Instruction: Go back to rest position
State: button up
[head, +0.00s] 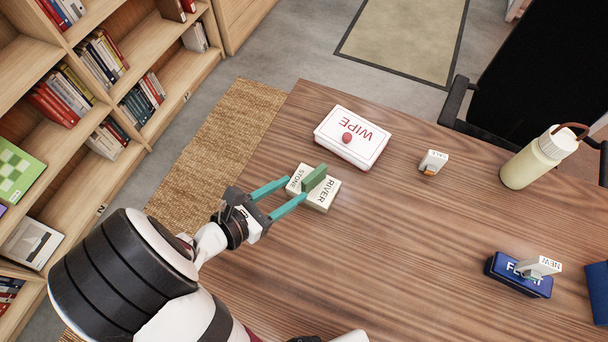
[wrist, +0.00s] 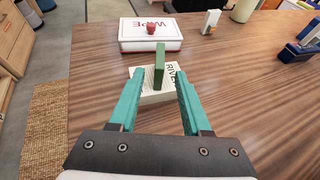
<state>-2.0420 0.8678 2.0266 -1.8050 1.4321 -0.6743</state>
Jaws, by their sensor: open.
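My gripper (head: 281,192) has two teal fingers, which also show in the wrist view (wrist: 158,100). It is open, with the fingers spread and nothing clamped between them. A green block (head: 314,178) stands upright on a cream block lettered RIVER and STONE (head: 324,197) near the table's left side. In the wrist view the green block (wrist: 159,66) rises beyond and between the fingertips, and the cream block (wrist: 150,98) lies beneath it, partly hidden by the fingers. I cannot tell whether a fingertip touches either block.
A white box lettered WIPE (head: 340,145) with a red knob lies behind the blocks. A small white block (head: 433,163), a pale bottle (head: 530,166) and a blue FELT block (head: 518,279) are farther right. The wooden table's (head: 400,260) middle is clear. Bookshelves (head: 120,130) stand left.

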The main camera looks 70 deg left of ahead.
jog(key=shift+s+d+r, duration=0.1)
jog(key=shift+s+d, duration=0.05)
jog(key=shift+s, duration=0.15)
jog(key=shift+w, duration=0.1)
